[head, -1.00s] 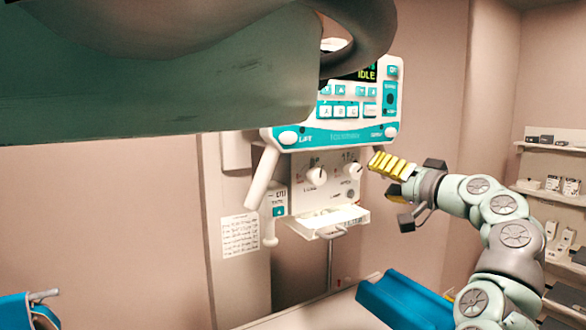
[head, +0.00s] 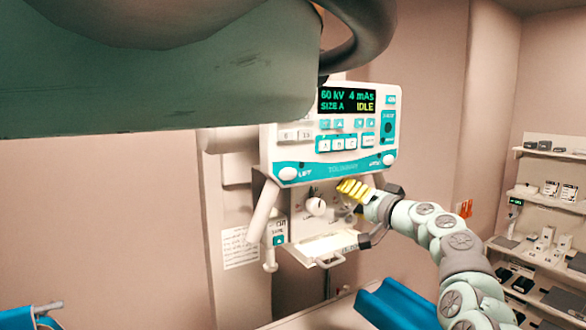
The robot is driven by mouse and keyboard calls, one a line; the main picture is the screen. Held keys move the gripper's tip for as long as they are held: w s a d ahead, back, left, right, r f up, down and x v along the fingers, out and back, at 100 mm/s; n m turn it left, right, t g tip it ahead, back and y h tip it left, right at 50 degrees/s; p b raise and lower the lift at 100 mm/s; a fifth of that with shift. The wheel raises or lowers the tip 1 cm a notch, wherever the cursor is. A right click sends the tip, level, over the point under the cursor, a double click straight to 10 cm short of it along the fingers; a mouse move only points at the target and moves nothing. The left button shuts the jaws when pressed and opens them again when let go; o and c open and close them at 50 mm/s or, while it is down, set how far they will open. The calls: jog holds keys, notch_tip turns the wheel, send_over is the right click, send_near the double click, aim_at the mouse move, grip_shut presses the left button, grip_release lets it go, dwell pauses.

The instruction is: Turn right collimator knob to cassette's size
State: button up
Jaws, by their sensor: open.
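The console display (head: 346,100) reads 60 kV, 4 mAs, SIZE A, IDLE. I cannot make out a cassette.
A white tray (head: 322,247) juts out under the knobs. White handles (head: 263,210) hang beside the box. A blue pad (head: 395,305) lies below on the table. Shelves (head: 545,235) stand at the right. A large green overhead housing (head: 150,90) fills the upper left.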

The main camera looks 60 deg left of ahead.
dwell(0.3)
grip_shut()
dwell(0.5)
